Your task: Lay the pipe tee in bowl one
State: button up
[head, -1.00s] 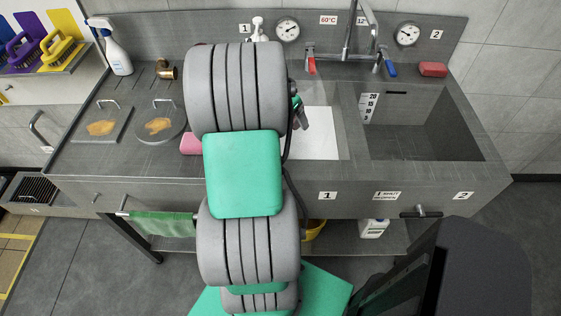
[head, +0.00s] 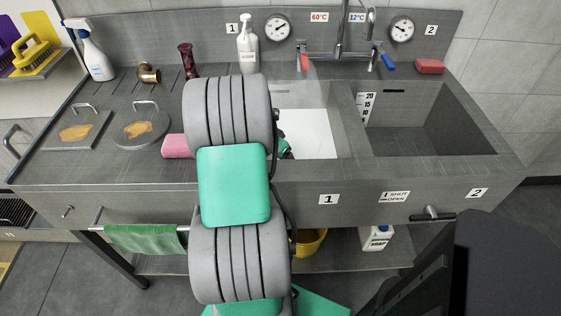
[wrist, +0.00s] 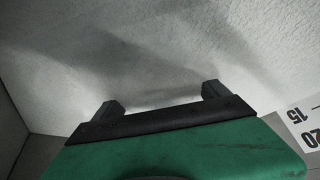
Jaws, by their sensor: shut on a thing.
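Bowl one is the left basin (head: 318,128) of the grey sink, with a pale floor and a "1" label on its front. My arm covers its left part in the head view. My gripper is low over this bowl, mostly hidden behind my arm. In the wrist view my gripper (wrist: 161,99) has two short dark fingertips apart, above a pale textured surface. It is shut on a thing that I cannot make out. A brass pipe fitting (head: 149,72) lies on the counter at the back left; I cannot tell whether it is the pipe tee.
A soap bottle (head: 247,48), a dark red mill-shaped object (head: 187,62) and a spray bottle (head: 91,52) stand at the back. The tap (head: 341,40) rises behind the bowls. Bowl two (head: 408,140) is empty.

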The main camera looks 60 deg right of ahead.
jog(key=shift+f, duration=1.25)
jog(key=o, duration=1.9)
jog(key=shift+r, duration=0.35)
jog(key=v, duration=1.1)
jog(key=shift+a+r, duration=0.25)
jog(key=shift+w, duration=0.1)
